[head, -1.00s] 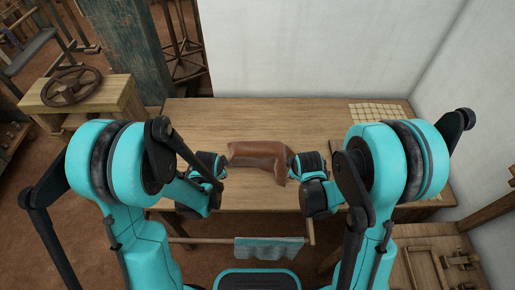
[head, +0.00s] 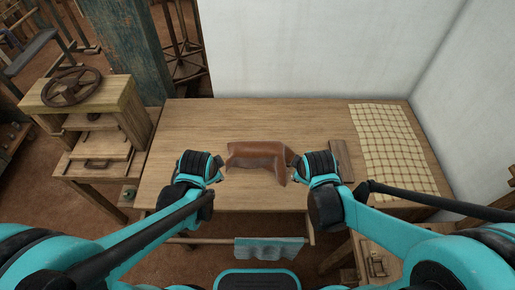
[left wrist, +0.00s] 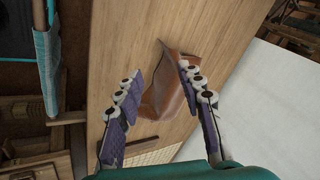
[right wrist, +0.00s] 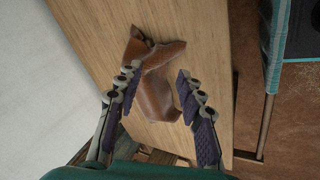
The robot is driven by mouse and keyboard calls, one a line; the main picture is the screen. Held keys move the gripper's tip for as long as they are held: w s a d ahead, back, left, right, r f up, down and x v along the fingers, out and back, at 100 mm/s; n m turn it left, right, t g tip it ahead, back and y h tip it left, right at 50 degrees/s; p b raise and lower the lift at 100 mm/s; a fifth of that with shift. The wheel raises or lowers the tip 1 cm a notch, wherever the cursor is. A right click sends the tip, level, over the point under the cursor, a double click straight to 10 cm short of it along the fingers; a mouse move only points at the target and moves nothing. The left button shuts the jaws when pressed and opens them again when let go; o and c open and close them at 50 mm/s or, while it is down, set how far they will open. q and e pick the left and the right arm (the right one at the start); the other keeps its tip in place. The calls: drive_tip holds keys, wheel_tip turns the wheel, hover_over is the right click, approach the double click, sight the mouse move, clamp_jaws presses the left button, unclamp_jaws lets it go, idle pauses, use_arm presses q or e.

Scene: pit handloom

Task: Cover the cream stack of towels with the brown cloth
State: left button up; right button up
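The brown cloth (head: 260,156) lies in the middle of the wooden table, raised and boxy, with a drooping fold at its right end. It also shows in the left wrist view (left wrist: 165,95) and the right wrist view (right wrist: 158,90). No cream towel stack is visible; the cloth's raised shape could hide it, but I cannot tell. My left gripper (head: 221,168) is open at the cloth's left end, its fingers (left wrist: 158,92) spread and empty. My right gripper (head: 293,167) is open at the right end, its fingers (right wrist: 155,88) spread and empty.
A cream checked cloth (head: 392,150) lies flat on the table's right side. A flat brown board (head: 341,160) lies beside my right gripper. A blue-grey cloth (head: 268,248) hangs on a rail at the front. The back of the table (head: 250,115) is clear.

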use_arm(q)
drive_tip(key=shift+r, duration=0.15)
use_arm(e)
drive_tip(key=shift+r, duration=0.15)
use_arm(q)
drive_tip(key=shift+s, duration=0.1)
use_arm(e)
drive_tip(key=shift+s, duration=0.1)
